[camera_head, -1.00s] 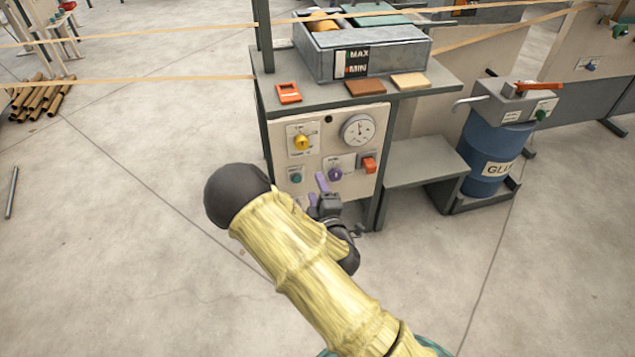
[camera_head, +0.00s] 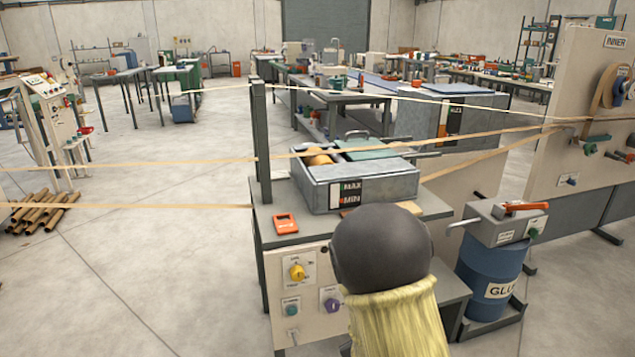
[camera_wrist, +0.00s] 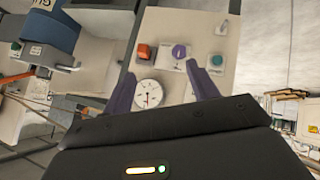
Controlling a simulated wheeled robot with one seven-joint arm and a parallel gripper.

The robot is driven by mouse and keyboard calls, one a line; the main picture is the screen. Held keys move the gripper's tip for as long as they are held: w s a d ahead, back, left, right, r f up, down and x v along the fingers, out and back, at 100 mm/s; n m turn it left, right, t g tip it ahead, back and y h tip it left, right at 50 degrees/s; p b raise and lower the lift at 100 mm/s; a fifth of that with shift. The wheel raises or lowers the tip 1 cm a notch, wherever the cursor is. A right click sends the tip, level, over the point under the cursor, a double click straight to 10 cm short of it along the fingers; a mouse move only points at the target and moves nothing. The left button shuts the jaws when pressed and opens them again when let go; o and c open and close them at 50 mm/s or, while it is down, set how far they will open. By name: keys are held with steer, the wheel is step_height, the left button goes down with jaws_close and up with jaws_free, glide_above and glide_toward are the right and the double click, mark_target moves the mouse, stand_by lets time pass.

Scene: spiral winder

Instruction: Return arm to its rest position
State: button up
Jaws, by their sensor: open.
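In the wrist view my gripper (camera_wrist: 160,72) is open, with two purple fingers apart and nothing between them. It faces the control panel (camera_wrist: 200,20), which shows a round gauge (camera_wrist: 149,93), an orange switch (camera_wrist: 143,52), a purple knob (camera_wrist: 178,51) and a dark green button (camera_wrist: 216,60). In the head view my arm (camera_head: 390,270) is raised in front of the bench, its dark joint uppermost. The gripper is hidden there behind the arm. The yellow knob (camera_head: 297,272) and the purple knob (camera_head: 331,304) show left of the arm.
A grey box (camera_head: 330,196) marked MAX and MIN and an orange device (camera_head: 285,223) stand on the bench. The blue glue drum (camera_head: 488,265) stands at the right. Paper strips (camera_head: 130,165) cross above the bench.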

steer(key=s+d+r+m+g, duration=0.2)
steer(key=s+r+m+g, duration=0.15)
steer(key=s, duration=0.45)
steer(key=s+d+r+m+g, duration=0.25)
steer(key=s+r, duration=0.25)
steer(key=s, duration=0.3)
step_height(320, 180, up, 31)
steer(key=p, duration=3.1)
steer(key=shift+s+r+n+g+y+p, duration=0.2)
steer(key=shift+s+n+g+y+p, duration=0.15)
steer(key=shift+n+g+y, duration=0.05)
